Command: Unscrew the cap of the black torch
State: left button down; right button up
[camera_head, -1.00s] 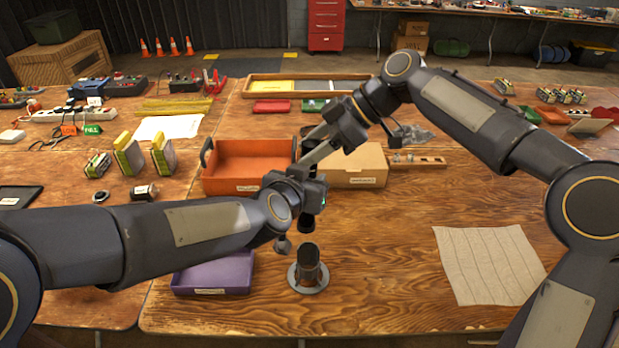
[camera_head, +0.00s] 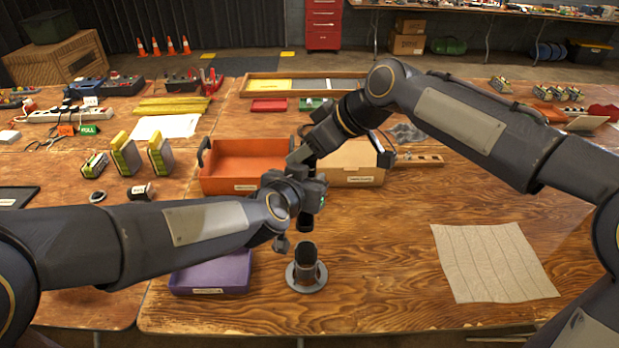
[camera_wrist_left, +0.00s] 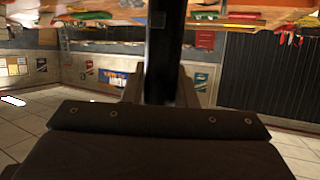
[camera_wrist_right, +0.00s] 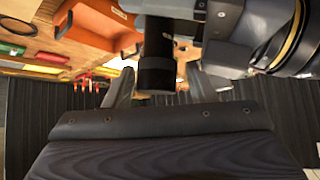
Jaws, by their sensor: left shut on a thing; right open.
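The black torch (camera_head: 305,221) is upright in the air, its lower end showing below my left gripper (camera_head: 303,192). My left gripper is shut on it; the left wrist view also shows the torch (camera_wrist_left: 164,50) between the fingers. My right gripper (camera_head: 306,157) is open just above the left one, at the torch's upper part. In the right wrist view the torch's black end (camera_wrist_right: 157,65) stands between the spread fingers. The head view hides most of the torch's top, and I cannot tell whether the right fingers touch it.
A dark cup-like stand on a round grey base (camera_head: 306,276) is below the torch. A purple tray (camera_head: 215,275) is left of it. An orange bin (camera_head: 240,168) and a cardboard box (camera_head: 352,165) stand behind. A grey cloth (camera_head: 493,263) lies right. The table between is clear.

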jog(key=m+t+h, duration=0.1)
jog(key=m+h, duration=0.1)
jog(key=m, duration=0.1)
jog(key=shift+s+d+r+t, duration=0.1)
jog(key=shift+t, duration=0.3)
jog(key=shift+d+m+t+h, duration=0.3)
jog(key=shift+m+h, duration=0.2)
jog(key=shift+m, duration=0.4)
jog(key=shift+a+m+h, duration=0.25)
jog(key=shift+m+h, duration=0.25)
jog(key=shift+m, duration=0.2)
jog(key=shift+a+m+t+h, duration=0.1)
jog(key=shift+m+t+h, duration=0.3)
jog(key=shift+m+h, duration=1.3)
jog(key=shift+m, duration=0.3)
